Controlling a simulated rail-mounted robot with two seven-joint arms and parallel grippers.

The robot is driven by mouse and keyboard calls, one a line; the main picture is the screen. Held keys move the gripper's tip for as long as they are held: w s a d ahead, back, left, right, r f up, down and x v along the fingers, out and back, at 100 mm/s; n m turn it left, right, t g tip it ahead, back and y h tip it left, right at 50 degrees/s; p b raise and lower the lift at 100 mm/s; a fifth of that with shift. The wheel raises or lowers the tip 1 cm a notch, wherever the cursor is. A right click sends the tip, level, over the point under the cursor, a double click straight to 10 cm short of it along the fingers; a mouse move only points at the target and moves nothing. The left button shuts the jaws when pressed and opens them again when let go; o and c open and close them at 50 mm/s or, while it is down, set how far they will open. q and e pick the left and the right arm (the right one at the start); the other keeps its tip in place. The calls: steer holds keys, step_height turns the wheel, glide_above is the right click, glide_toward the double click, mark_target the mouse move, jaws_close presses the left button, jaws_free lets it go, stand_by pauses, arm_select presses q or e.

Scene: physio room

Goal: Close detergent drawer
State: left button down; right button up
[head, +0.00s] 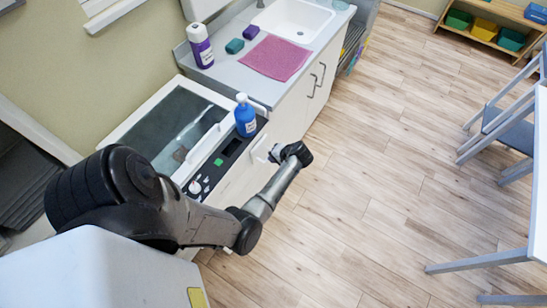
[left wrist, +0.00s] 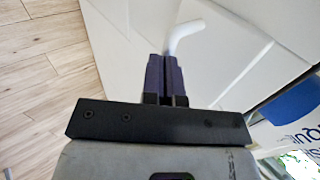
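A white appliance (head: 225,172) with a dark control strip stands in the middle of the head view. A small white part, probably the detergent drawer (head: 261,147), shows at its front edge beside a blue bottle (head: 245,119). How far it stands out is hard to tell. My left gripper (head: 276,153) is at the appliance's front, close to that part. In the left wrist view its two dark purple fingers (left wrist: 167,76) are together with nothing visible between them. A curved white handle (left wrist: 186,34) lies just beyond the fingertips; contact cannot be told. My right gripper is not in view.
The blue bottle stands on the appliance near my left wrist. Behind it, a counter (head: 232,74) holds a white and purple bottle (head: 200,46), a pink cloth (head: 276,58) and a sink (head: 292,18). The wooden floor (head: 380,150) to the right is clear up to the chairs.

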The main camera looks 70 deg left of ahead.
arm_select(q)
steer(key=shift+f, duration=0.1)
steer(key=w+d+f+p+v, duration=0.1)
steer(key=p+v, duration=0.1)
steer(key=v, duration=1.1)
steer(key=shift+d+p, duration=0.3)
steer(key=shift+d, duration=0.05)
steer(key=shift+w+f, duration=0.1)
steer(key=shift+f, duration=0.1)
